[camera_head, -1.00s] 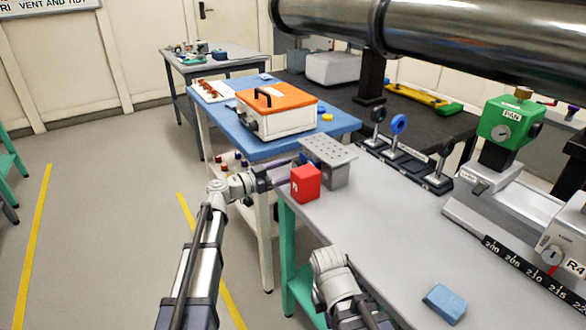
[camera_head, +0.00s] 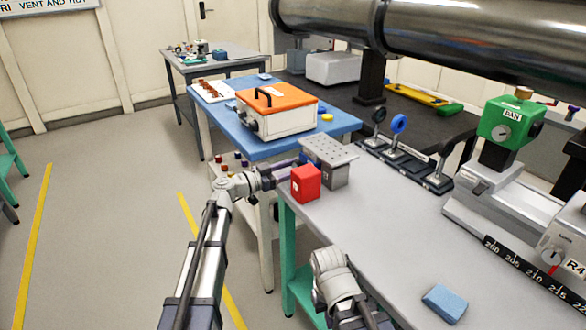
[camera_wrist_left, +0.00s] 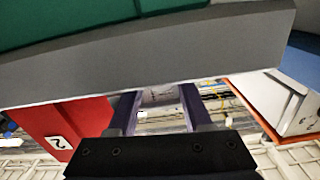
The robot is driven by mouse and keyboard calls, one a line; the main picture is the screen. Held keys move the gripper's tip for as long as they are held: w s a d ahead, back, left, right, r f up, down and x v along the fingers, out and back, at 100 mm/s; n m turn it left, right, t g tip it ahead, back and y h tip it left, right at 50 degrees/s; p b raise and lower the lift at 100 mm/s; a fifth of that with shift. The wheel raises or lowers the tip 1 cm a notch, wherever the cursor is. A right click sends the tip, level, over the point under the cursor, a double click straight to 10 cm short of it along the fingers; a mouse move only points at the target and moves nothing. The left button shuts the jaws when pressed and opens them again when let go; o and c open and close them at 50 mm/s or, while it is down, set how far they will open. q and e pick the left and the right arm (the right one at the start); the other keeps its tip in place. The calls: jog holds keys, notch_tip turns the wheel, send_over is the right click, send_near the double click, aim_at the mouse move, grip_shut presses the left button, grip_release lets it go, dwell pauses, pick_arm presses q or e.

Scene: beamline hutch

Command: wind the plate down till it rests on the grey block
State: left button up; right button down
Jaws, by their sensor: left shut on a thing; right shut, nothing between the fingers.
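The perforated grey plate (camera_head: 328,150) stands at the near table's far left corner, above a grey block (camera_head: 336,178). From this angle I cannot tell whether a gap is left between them. My left gripper (camera_head: 287,170) reaches in from the left, its purple fingers at the plate's left side, next to a small blue part (camera_head: 303,158). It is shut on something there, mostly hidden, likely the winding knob. In the left wrist view the fingers (camera_wrist_left: 160,105) lie below a wide grey edge. My right arm shows at the bottom, its fingers hidden.
A red block (camera_head: 305,184) marked with a number stands close in front of the plate; it shows in the left wrist view (camera_wrist_left: 75,130). An orange-lidded box (camera_head: 277,110) sits on the blue table behind. A blue block (camera_head: 445,302) lies at front right. The middle tabletop is clear.

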pick_arm(q)
grip_shut()
jog(key=shift+a+n, duration=0.1)
jog(key=shift+n, duration=3.2)
jog(key=shift+w, duration=0.1)
jog(key=o, duration=0.9)
grip_release()
jog(key=shift+v, duration=3.9)
